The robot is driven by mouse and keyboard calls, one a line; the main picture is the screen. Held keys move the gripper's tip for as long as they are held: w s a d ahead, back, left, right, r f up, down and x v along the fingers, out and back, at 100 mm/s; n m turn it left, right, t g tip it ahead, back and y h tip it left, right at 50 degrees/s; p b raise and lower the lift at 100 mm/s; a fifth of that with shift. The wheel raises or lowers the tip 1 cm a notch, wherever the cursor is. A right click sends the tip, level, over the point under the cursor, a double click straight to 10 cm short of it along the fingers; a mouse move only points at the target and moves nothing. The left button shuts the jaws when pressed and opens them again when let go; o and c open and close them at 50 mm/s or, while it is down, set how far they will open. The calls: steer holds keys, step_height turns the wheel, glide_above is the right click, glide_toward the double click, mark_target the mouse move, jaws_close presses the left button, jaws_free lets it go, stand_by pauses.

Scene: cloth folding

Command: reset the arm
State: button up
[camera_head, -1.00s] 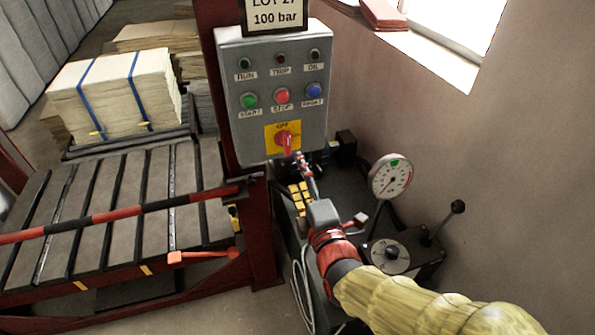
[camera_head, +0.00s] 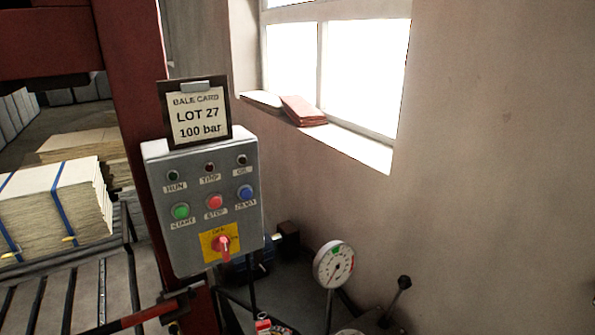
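My gripper and arm are not clearly visible in the current view. A small red and white piece at the bottom edge is cut off, and I cannot tell what it is. The grey control box (camera_head: 158,222) hangs on the red press post. It has three dark lamps on top and a green button (camera_head: 181,211), a red button (camera_head: 215,202) and a blue button (camera_head: 245,193) below. The red rotary switch (camera_head: 222,245) sits on a yellow plate, its handle pointing down.
A round pressure gauge (camera_head: 334,264) and a black-knobbed lever (camera_head: 403,283) stand right of the box. A slatted press bed (camera_head: 88,292) and strapped bale (camera_head: 40,205) are at left. A brick-red object (camera_head: 304,110) lies on the window sill. Bare wall fills the right.

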steer(key=s+d+r+m+g+h, duration=0.2)
steer(key=s+d+m, duration=0.3)
steer(key=d, duration=0.3)
steer(key=s+d+r+m+g+h, duration=0.25)
steer(key=s+d+m, duration=0.3)
steer(key=d, duration=0.35)
steer(key=s+d+r+m+t, duration=0.2)
steer(key=d+r+m, duration=0.1)
steer(key=d+r, duration=0.5)
steer(key=shift+d+r+m+h, duration=0.15)
steer(key=shift+d+m+h, duration=0.2)
steer(key=shift+d, duration=0.3)
